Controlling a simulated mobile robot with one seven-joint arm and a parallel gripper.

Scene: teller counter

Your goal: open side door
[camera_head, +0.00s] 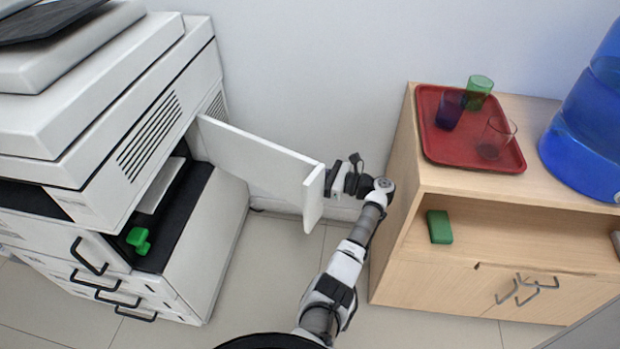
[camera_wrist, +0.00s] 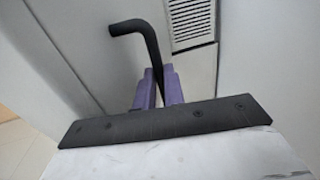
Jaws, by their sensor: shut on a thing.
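The copier's white side door (camera_head: 262,162) stands swung well out from the machine, hinged at the far side of the opening. The copier's dark inside (camera_head: 170,225) shows, with a green lever (camera_head: 138,240). My gripper (camera_head: 345,178) is at the door's outer free end, on the side facing away from the opening. In the wrist view its purple fingers (camera_wrist: 158,85) are closed on the black bent door handle (camera_wrist: 136,26). The fingers cover the handle's lower part. In the head view the handle is hard to make out at the gripper.
A wooden cabinet (camera_head: 480,285) stands close to the right of my arm. It bears a red tray (camera_head: 450,150) with several cups and a blue water jug (camera_head: 590,130). A green block (camera_head: 439,227) lies on its shelf. Tiled floor (camera_head: 265,290) is clear between copier and cabinet.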

